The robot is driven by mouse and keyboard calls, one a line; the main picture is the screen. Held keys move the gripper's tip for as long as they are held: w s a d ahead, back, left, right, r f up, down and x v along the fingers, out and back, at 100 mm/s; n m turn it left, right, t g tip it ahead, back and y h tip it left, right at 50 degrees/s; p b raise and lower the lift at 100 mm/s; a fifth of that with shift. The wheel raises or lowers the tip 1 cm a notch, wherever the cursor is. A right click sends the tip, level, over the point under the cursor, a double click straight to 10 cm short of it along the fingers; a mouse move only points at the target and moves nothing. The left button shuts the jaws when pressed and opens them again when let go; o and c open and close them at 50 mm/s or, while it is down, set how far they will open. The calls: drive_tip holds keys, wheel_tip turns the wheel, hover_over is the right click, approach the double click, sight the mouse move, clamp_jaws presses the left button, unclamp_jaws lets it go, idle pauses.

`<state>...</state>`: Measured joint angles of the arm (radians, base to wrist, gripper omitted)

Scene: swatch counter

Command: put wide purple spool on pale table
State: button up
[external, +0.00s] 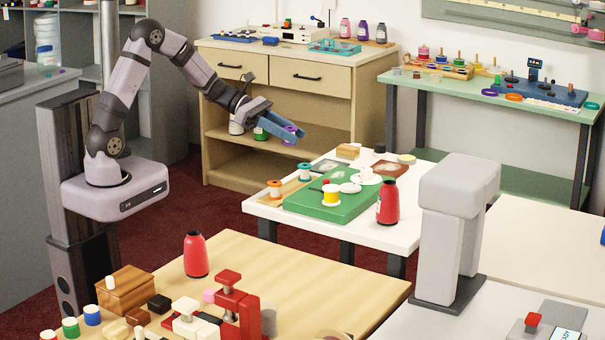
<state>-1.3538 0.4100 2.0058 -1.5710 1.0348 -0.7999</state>
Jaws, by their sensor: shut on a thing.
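The wide purple spool (290,128) is between the blue fingers of my gripper (294,135). My gripper is shut on it and holds it in the air in front of the wooden cabinet, above and behind the white table. The fingers hide much of the spool. The white, pale-topped table (330,227) stands in the middle, below and to the right of my gripper. Another pale top, of light wood (320,277), is in front, and a white one (540,253) is at right. I cannot tell from the picture which one is the pale table.
The white middle table carries a green board (335,207) with several small things, two orange-and-teal spools on a wooden strip, and a red bottle (387,203). The cabinet (300,95) has spools on its shelf. A grey post-like machine (450,235) stands at right.

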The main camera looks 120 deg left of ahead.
drive_tip(key=shift+r, duration=0.8)
drive_tip(key=w+d+m+h+b, duration=0.25)
drive_tip(key=w+d+b, duration=0.25)
drive_tip(key=w, duration=0.4)
drive_tip(key=m+g+h+b, duration=0.3)
drive_tip(key=m+h+b, duration=0.45)
drive_tip(key=b, duration=0.45)
hover_over(309, 281)
wheel_tip(309, 281, down, 10)
drive_tip(key=n, duration=0.1)
drive_tip(key=shift+t, duration=0.3)
drive_tip(key=shift+d+f+b, duration=0.1)
drive_tip(key=shift+f+b, duration=0.65)
drive_tip(key=shift+f, duration=4.45)
drive_tip(key=shift+f, duration=0.1)
